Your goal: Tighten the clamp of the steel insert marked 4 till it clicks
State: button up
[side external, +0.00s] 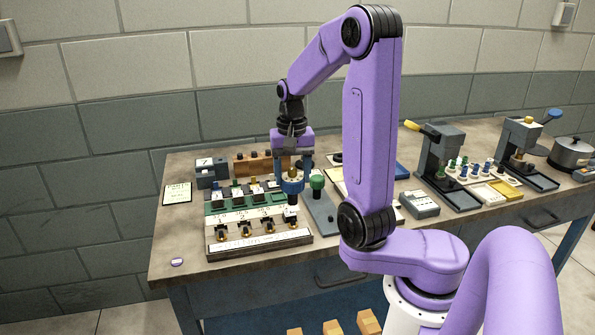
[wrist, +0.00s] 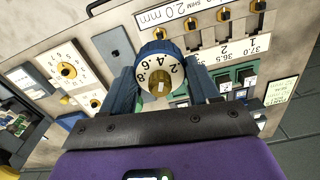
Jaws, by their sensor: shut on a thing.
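My gripper (side external: 290,172) is shut on a blue driver (side external: 291,186) with a brass top, held upright over the right end of the rack (side external: 260,245). In the wrist view, the driver's white dial (wrist: 147,72) bears 2, 4, 6 and 8 and sits between my fingers (wrist: 163,88). The numbers 1 and 2 show on the strip (wrist: 236,50) in the wrist view; the driver and fingers hide the mark 4. I cannot tell whether the driver's tip touches a clamp.
A green-topped tool (side external: 317,184) stands on a grey plate close right of the driver. A green tray (side external: 215,207) lies behind the clamps. Presses with yellow (side external: 412,126) and blue (side external: 554,114) handles and a pot (side external: 572,152) stand further right. The table's front left is mostly clear.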

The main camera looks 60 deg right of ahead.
aim_at(292, 195)
jog(key=shift+f, duration=2.1)
jog(key=shift+f, duration=1.2)
dwell(1.0)
jog(key=shift+o, duration=0.2)
jog(key=shift+c, duration=0.6)
jog(key=shift+m, duration=3)
